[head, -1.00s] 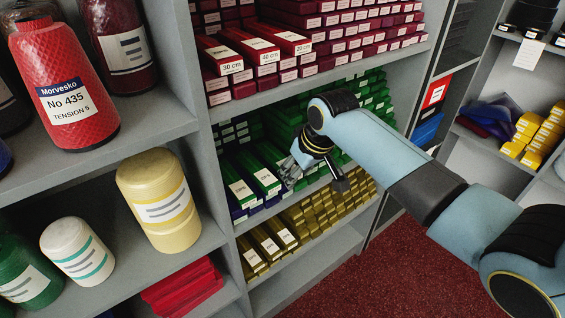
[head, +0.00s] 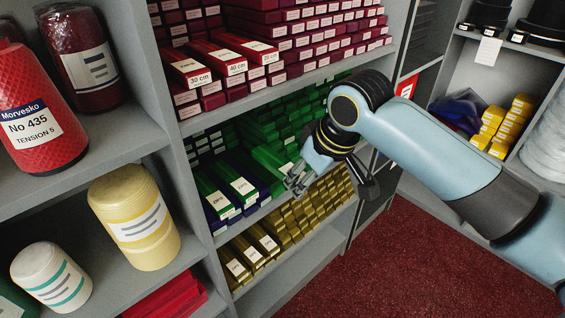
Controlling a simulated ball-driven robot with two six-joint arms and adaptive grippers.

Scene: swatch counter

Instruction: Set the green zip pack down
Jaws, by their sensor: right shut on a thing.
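My right gripper (head: 293,180) reaches in from the right to the front of the middle shelf. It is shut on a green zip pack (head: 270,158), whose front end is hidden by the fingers. I cannot tell whether this pack touches the shelf or the packs below. Two green packs with white labels (head: 236,184) lie just left of the gripper, above blue packs (head: 222,213). More green packs are stacked behind. My left gripper is not in view.
Red packs (head: 231,66) fill the shelf above, and gold packs (head: 262,243) the shelf below. An upright panel (head: 187,180) bounds the packs on the left. Thread cones (head: 135,215) stand left of it. Red floor (head: 370,265) is clear at lower right.

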